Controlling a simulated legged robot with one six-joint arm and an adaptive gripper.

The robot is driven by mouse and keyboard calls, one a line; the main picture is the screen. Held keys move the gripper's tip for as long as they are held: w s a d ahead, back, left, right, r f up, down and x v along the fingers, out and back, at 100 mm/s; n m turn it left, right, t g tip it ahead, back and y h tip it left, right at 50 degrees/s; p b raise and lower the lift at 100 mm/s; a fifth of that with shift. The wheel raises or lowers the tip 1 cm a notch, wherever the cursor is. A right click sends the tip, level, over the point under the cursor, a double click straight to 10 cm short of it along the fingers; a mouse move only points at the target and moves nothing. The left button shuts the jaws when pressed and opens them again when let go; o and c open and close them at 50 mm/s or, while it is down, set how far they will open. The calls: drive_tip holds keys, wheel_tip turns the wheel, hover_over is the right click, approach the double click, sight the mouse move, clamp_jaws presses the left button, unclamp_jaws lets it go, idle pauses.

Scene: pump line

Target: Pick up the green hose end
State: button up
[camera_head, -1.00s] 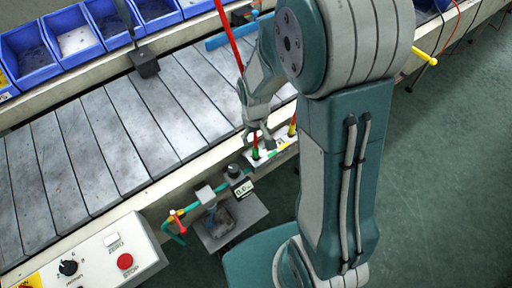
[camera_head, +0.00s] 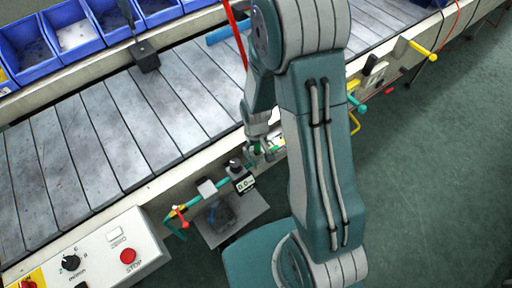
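A small green piece (camera_head: 257,149), which looks like the green hose end, stands at the conveyor's near edge, by the white holder. My gripper (camera_head: 262,156) is right at it, with its fingers pointing down and apart on either side of the green. Most of the green piece is hidden by the fingers. I cannot tell whether the fingers touch it. The white holder (camera_head: 278,142) shows only in part behind my gripper and arm.
A meter with a dark knob (camera_head: 243,182) and a teal pipe with a red valve (camera_head: 180,212) sit close left of my gripper. A control box (camera_head: 100,250) is at lower left. Blue bins (camera_head: 28,50) line the back. A yellow handle (camera_head: 422,50) juts out at right.

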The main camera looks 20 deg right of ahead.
drive_tip(key=shift+d, duration=0.25)
clamp_jaws()
drive_tip(key=shift+a+r, duration=0.1)
drive_tip(key=shift+r, duration=0.05)
